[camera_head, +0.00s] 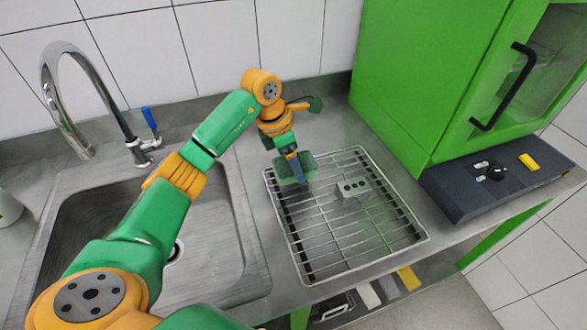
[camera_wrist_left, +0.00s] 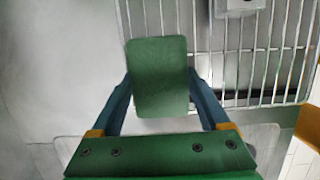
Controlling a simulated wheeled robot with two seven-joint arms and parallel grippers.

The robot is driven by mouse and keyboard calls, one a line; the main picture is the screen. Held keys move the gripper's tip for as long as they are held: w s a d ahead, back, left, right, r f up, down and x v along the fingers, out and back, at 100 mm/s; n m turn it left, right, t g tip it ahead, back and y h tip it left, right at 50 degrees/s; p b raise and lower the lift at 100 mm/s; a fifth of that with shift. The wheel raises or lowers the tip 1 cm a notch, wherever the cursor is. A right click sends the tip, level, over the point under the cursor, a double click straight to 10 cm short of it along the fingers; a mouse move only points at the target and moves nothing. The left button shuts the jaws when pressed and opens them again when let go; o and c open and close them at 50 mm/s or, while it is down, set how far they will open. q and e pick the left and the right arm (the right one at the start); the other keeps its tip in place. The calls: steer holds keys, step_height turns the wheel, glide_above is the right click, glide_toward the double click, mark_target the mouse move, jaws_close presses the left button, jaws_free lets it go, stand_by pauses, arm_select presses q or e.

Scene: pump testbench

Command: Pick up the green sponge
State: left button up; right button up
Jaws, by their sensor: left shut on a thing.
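The green sponge (camera_head: 304,164) is a dark green block above the far left corner of the wire rack in the head view. In the left wrist view the sponge (camera_wrist_left: 158,75) sits between the two blue fingers. My left gripper (camera_head: 294,168) is shut on the sponge, with the fingers pointing down. In the left wrist view the gripper (camera_wrist_left: 158,90) has a finger on each side of it. I cannot tell whether the sponge touches the rack. My right gripper is not in view.
The wire rack (camera_head: 350,262) lies on the grey counter and bears a small grey block (camera_head: 353,187). A sink (camera_head: 215,255) with a tap (camera_head: 100,85) is at left. A green cabinet (camera_head: 410,90) and a dark control box (camera_head: 500,180) stand at right.

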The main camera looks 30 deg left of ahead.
arm_select(q)
steer(key=s+d+r+b, duration=0.1)
steer(key=s+d+r, duration=0.6)
steer(key=s+r, duration=0.4)
steer(key=shift+s+d+r+b, duration=0.15)
steer(key=shift+s+d+b, duration=0.15)
steer(key=shift+s+b, duration=0.1)
